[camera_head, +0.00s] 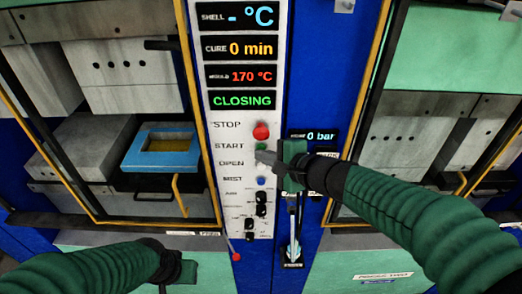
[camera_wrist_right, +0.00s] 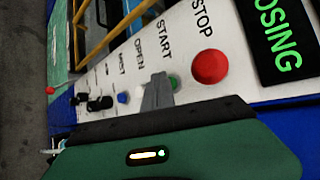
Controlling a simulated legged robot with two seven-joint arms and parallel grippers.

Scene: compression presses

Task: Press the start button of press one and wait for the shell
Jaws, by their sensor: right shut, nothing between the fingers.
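The control panel (camera_head: 231,130) of the left press carries a red stop button (camera_head: 261,131) and a green start button (camera_head: 262,146) below it. Its status display (camera_head: 242,100) reads CLOSING. My right gripper (camera_head: 259,156) is shut and empty, its tip at the panel beside the start button. In the right wrist view, the shut fingers (camera_wrist_right: 158,92) partly cover the green button (camera_wrist_right: 175,82); contact cannot be told. A blue tray (camera_head: 160,166) with a yellowish inside sits between the grey blocks of the left press. My left gripper (camera_head: 184,268) is low at the left, fingers not clear.
The shell display (camera_head: 238,16) shows a dash, the cure display 0 min, the mould display 170 °C. Several knobs (camera_head: 261,205) and a blue button (camera_head: 261,181) lie below the start button. Yellow frames (camera_head: 195,90) edge the press openings. A second press (camera_head: 425,130) stands right.

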